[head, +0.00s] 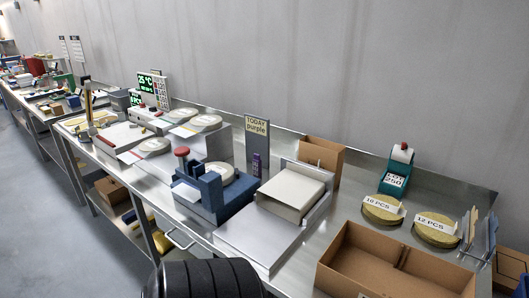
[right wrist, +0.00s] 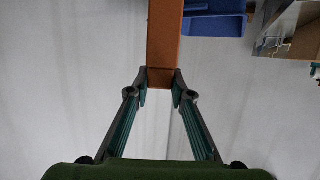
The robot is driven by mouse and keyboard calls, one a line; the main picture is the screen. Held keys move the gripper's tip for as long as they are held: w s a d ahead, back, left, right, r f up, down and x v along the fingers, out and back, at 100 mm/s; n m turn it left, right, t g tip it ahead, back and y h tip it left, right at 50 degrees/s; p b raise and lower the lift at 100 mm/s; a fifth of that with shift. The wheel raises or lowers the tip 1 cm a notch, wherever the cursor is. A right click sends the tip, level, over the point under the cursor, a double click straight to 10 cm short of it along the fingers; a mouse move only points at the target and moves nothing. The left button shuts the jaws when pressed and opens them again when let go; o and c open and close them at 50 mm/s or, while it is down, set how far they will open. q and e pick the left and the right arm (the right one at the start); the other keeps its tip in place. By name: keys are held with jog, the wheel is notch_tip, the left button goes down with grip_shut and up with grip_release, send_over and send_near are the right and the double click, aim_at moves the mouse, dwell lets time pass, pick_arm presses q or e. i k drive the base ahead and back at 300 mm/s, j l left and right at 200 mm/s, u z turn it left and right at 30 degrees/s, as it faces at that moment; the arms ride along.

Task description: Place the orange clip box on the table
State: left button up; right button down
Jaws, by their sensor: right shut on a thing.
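The orange clip box (right wrist: 165,38) shows in the right wrist view as a long orange-brown piece reaching to the top edge. My right gripper (right wrist: 161,80) is shut on its near end, one finger on each side. Its far end is out of frame. The steel table (head: 352,188) runs along the wall in the head view. Neither gripper shows in the head view, and my left gripper is in no view. I cannot tell from the head view where the box is over the table.
The table holds a blue fixture (head: 212,205), a cream box (head: 291,194), a cardboard box (head: 320,153), a teal dispenser (head: 395,173), two round labelled discs and an open cardboard tray (head: 340,276). A blue bin (right wrist: 215,24) lies beyond the gripper in the wrist view.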

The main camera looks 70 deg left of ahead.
aim_at(240, 168)
jog(key=l+u, duration=0.2)
jog(key=u, duration=1.4)
jog(key=i+l, duration=0.05)
